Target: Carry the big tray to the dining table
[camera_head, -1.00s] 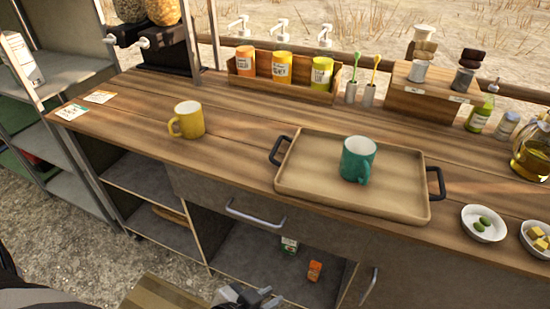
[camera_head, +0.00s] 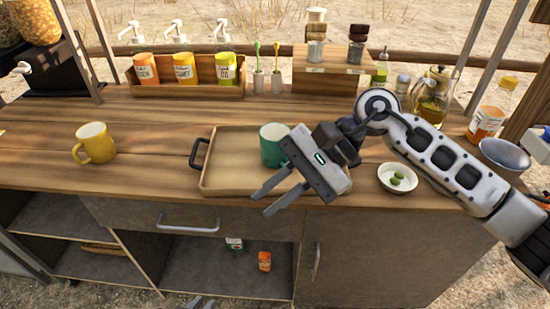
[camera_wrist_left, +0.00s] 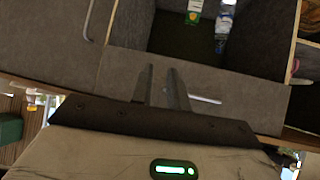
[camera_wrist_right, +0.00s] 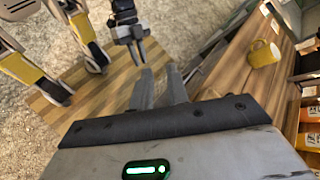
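The big tan tray (camera_head: 222,182) lies flat on the wooden counter in the head view. A teal mug (camera_head: 272,145) stands on it. The tray's left black handle (camera_head: 197,153) is free; its right end is hidden behind my right gripper. My right gripper (camera_head: 260,205) hangs above the tray's front right part, its fingers apart with nothing between them; they also show apart in the right wrist view (camera_wrist_right: 160,80). My left gripper (camera_head: 201,303) barely shows at the bottom edge, below the counter front. In the left wrist view its fingers (camera_wrist_left: 160,78) are apart and empty. No dining table is clearly identifiable.
A yellow mug (camera_head: 95,144) stands left of the tray. A white bowl with green olives (camera_head: 397,178) sits right of it, near my right arm. A can box (camera_head: 190,90) and a wooden crate (camera_head: 328,77) line the back. A planked wooden surface (camera_wrist_right: 60,120) shows in the right wrist view.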

